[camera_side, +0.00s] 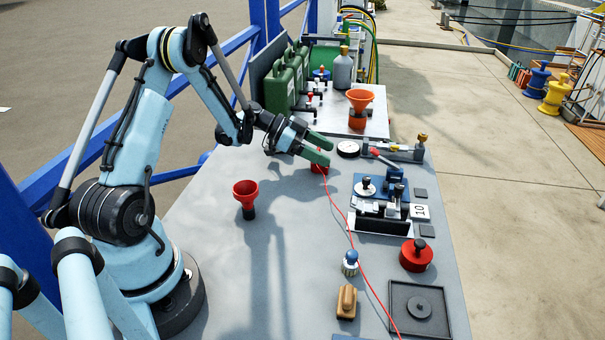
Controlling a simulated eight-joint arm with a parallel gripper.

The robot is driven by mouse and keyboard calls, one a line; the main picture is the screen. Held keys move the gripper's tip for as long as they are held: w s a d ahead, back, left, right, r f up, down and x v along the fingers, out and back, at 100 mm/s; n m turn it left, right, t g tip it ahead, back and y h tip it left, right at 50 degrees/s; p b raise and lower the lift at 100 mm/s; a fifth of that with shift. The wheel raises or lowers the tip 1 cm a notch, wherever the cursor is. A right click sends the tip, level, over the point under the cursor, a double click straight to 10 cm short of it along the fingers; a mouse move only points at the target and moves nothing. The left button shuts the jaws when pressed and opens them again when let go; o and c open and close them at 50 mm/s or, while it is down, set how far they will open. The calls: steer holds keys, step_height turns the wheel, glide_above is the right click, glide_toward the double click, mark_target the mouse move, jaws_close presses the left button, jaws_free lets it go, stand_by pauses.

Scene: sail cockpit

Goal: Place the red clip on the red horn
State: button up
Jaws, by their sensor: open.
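My gripper (325,151) has green fingers, which are apart with nothing seen between them. It is over the middle of the grey table, pointing right. A small red object (319,169), perhaps the red clip, shows just below the fingertips, partly hidden by them; I cannot tell if they touch it. A thin red cord (345,222) runs from near it to the table's front edge. A red horn-shaped piece (246,189) stands upright on a dark base, left of and nearer than my gripper. No clip is seen on it.
An orange funnel (359,101) stands on the back bench. A blue and silver device (388,190), a red round piece with a black knob (416,256), a wooden-handled block (347,301) and a black tray (396,325) occupy the right side. The table's front left is clear.

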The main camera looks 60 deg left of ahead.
steer(key=v, duration=1.1)
steer(key=d+r+n+g+y, duration=0.3)
steer(key=d+r+n, duration=0.1)
steer(key=d, duration=0.7)
steer(key=s+d+r+n+y, duration=0.2)
steer(key=s+d+n+y, duration=0.2)
steer(key=s+d, duration=0.5)
steer(key=shift+d+n+t+y, duration=0.4)
steer(key=shift+d+y, duration=0.35)
steer(key=shift+y, duration=0.15)
steer(key=shift+s+d, duration=0.1)
steer(key=shift+s, duration=0.1)
steer(key=c, duration=0.3)
